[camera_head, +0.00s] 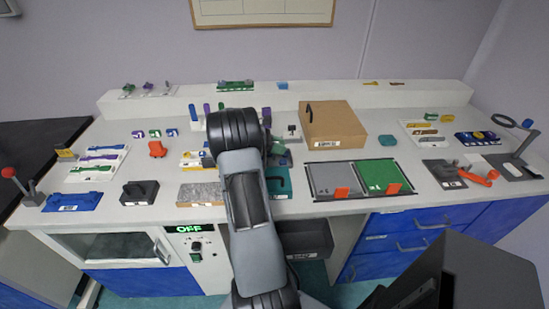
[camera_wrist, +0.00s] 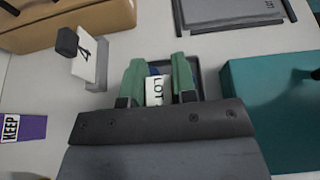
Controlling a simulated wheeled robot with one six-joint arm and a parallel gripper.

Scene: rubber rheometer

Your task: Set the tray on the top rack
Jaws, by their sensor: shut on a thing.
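My gripper (camera_wrist: 158,85) is shut on a small piece with a white LOT label (camera_wrist: 155,91) and a bit of blue. A dark tray-like rim (camera_wrist: 199,70) shows just beyond the green fingers; I cannot tell whether it is part of the held piece. In the head view my arm hides most of the gripper and what it holds. A glass-fronted chamber (camera_head: 110,246) is at the lower left of the bench, its door seemingly shut. No rack can be made out inside it.
A teal block (camera_wrist: 270,110) is right of my gripper. A numbered stand (camera_wrist: 88,62) and cardboard box (camera_wrist: 60,25) are to the left. Grey (camera_head: 334,180) and green (camera_head: 381,175) panels lie on the bench. A control panel (camera_head: 197,256) reads OFF. A raised ledge (camera_head: 330,93) runs behind.

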